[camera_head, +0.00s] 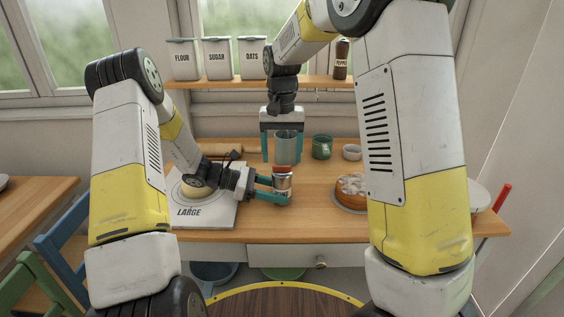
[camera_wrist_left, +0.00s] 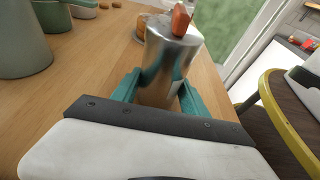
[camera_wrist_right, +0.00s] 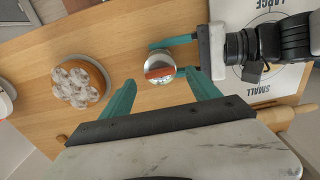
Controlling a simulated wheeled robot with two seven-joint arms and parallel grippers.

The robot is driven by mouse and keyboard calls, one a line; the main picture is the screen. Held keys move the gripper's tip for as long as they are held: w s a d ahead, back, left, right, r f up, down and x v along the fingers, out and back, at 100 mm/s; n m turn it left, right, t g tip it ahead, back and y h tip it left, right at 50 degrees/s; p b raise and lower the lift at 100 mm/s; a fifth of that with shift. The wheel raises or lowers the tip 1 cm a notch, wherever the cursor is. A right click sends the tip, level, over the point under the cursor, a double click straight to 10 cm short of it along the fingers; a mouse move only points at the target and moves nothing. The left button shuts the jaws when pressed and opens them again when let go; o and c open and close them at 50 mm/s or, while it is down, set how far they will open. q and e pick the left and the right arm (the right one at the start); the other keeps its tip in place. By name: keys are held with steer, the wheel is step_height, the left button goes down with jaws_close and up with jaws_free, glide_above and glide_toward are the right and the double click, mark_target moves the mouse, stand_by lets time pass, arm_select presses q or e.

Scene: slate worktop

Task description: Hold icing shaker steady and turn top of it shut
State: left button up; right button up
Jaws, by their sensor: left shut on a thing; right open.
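The icing shaker (camera_head: 283,183) is a shiny metal cylinder standing upright near the middle of the worktop. It has a red bar (camera_wrist_right: 159,72) across its round top. My left gripper (camera_head: 280,192) comes in from the left and is shut around the shaker's body; the left wrist view (camera_wrist_left: 165,58) shows the metal can between its teal fingers. My right gripper (camera_head: 282,157) points down from above, open and empty. In the right wrist view the shaker's top shows between and beyond its spread fingers, apart from them.
A frosted cake (camera_head: 351,190) stands to the right. A white mat (camera_head: 205,215) marked LARGE lies left, with a rolling pin (camera_head: 215,149) behind it. A grey-green canister (camera_head: 289,146), a green jar (camera_head: 322,147) and a small bowl (camera_head: 351,152) stand at the back.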

mark_target(282, 171)
steer(key=shift+f, duration=1.45)
steer(key=shift+c, duration=0.4)
steer(key=c, duration=1.3)
